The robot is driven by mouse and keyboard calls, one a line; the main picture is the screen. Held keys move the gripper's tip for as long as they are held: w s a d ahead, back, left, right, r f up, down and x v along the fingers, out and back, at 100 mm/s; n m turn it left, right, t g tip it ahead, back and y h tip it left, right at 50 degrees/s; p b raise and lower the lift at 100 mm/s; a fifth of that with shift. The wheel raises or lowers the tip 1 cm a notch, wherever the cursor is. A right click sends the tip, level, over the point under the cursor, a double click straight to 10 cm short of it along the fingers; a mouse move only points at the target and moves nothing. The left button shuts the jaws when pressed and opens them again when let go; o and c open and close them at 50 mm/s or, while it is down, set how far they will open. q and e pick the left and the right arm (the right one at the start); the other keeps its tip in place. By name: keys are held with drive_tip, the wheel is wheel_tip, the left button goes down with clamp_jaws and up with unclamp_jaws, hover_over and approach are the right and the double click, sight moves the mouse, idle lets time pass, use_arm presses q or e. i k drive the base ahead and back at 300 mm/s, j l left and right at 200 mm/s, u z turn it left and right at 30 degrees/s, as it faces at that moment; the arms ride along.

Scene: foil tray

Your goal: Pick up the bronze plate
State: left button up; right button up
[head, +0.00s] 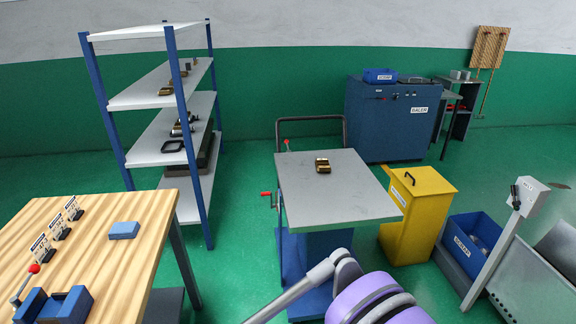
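A small bronze-gold piece with dark parts (322,165) lies on the grey top of a lift cart (345,200), toward the back of that top. It is the only thing on the cart and may be the bronze plate; it is too small to tell its exact shape. Similar brownish-gold pieces (166,90) sit on a shelf of the rack at the left. A purple and grey arm link of mine crosses the bottom of the head view, in front of the cart. Neither gripper shows in this view.
A wooden table (90,235) with a blue block (124,230) stands at the front left. A blue-posted shelf rack (160,100) is behind it. A yellow bin (415,215), a blue crate (474,240) and a blue cabinet (380,125) are at the right. Green floor is open between rack and cart.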

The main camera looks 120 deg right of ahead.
sight(322, 164)
drive_tip(key=z, duration=4.2)
drive_tip(key=i+j+u, duration=0.2)
drive_tip(key=i, duration=0.45)
drive_tip(key=i+u, duration=0.2)
drive_tip(key=i, duration=0.45)
drive_tip(key=i+l+u, duration=0.2)
drive_tip(key=i, duration=0.45)
drive_tip(key=i+u, duration=0.2)
drive_tip(key=i, duration=0.45)
